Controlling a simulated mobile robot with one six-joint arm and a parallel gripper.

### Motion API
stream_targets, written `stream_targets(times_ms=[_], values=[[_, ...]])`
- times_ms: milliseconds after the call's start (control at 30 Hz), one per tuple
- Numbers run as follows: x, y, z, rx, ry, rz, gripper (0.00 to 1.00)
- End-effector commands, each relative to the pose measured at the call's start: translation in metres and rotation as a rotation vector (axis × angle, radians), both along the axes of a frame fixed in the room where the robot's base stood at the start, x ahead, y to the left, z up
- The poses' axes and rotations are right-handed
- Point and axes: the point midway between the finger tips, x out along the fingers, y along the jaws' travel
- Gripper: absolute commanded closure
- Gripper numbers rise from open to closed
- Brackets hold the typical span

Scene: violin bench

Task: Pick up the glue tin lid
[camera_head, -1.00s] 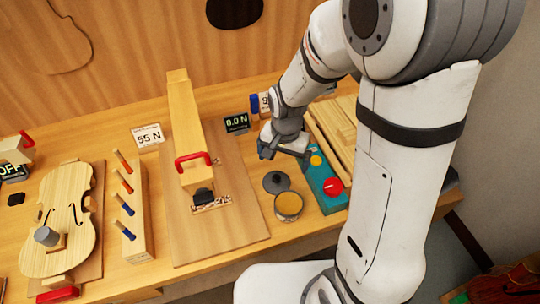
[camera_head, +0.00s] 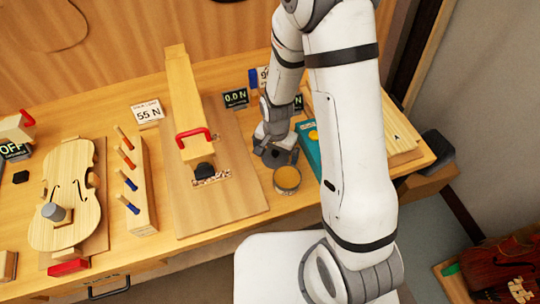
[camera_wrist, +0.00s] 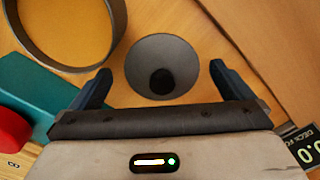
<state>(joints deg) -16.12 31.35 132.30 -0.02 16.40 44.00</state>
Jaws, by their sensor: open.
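The glue tin lid, a dark grey round disc with a black knob, lies on the bench in the wrist view (camera_wrist: 180,53). My gripper (camera_wrist: 160,72) is open, with one finger on each side of the lid in that view. I cannot tell its exact height above the lid. In the head view my gripper (camera_head: 275,152) hangs over the lid's spot and mostly hides it. The open glue tin (camera_head: 287,180) stands just in front of the gripper; its rim also shows at the upper left of the wrist view (camera_wrist: 105,48).
A teal box (camera_head: 306,147) with a red button (camera_wrist: 10,130) stands close beside the gripper. A wooden board (camera_head: 205,205) with a clamped block lies to the left. A peg rack (camera_head: 140,190) and a violin body (camera_head: 70,180) are farther left. A 0.0 N display (camera_head: 236,98) stands behind.

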Motion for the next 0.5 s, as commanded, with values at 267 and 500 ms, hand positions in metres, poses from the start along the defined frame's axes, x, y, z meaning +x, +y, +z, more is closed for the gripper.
stream_targets(times_ms=[267,500], values=[[0.0004,-0.0002,-0.0024,0.000,-0.001,-0.001,0.00],[0.0004,-0.0005,-0.0022,0.000,-0.001,-0.001,0.20]])
